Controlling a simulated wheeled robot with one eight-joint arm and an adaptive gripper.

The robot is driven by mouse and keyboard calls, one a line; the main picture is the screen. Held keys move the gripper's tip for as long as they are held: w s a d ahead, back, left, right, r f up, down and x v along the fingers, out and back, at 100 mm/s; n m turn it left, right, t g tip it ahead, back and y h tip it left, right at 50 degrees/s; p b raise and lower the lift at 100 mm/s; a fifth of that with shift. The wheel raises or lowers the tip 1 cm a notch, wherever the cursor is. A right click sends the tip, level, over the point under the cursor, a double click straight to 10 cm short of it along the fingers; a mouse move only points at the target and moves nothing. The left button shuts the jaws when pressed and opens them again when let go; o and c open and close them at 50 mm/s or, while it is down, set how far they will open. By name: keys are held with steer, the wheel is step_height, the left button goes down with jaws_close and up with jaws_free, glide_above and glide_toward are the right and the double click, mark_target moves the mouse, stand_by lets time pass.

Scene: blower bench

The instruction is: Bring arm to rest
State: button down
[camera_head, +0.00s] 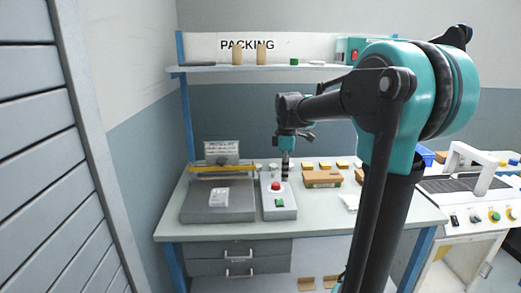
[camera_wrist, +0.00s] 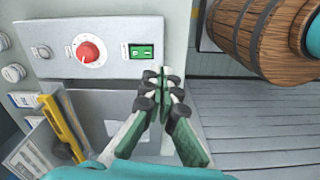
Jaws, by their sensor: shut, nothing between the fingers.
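My gripper (camera_head: 286,172) hangs over the packing bench (camera_head: 330,212), pointing down, just behind the control box with the red knob (camera_head: 276,186). In the wrist view my gripper (camera_wrist: 163,76) has its fingertips together with nothing between them. The box's grey panel (camera_wrist: 110,70) shows there with its red knob (camera_wrist: 87,52) and a green switch (camera_wrist: 141,51), close to the fingertips. My arm reaches from the right of the head view across the bench. I cannot tell how far the fingertips are from the panel.
A grey device with a yellow bar (camera_head: 222,168) stands left of the box. Cardboard boxes (camera_head: 322,178) lie to the right. A shelf (camera_head: 260,67) spans above the bench. The wrist view shows a wooden barrel (camera_wrist: 258,35) and grey slats (camera_wrist: 260,125) at right.

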steer(key=s+d+f+m+t, duration=0.2)
steer(key=s+f+m, duration=0.6)
steer(key=s+f, duration=0.1)
steer(key=s+d+f+m+t, duration=0.2)
steer(key=s+d+f+m, duration=0.1)
steer(key=s+f+m, duration=0.4)
steer(key=s+f, duration=0.3)
steer(key=s, duration=0.2)
steer(key=shift+f+m, duration=0.15)
steer(key=shift+m, duration=0.25)
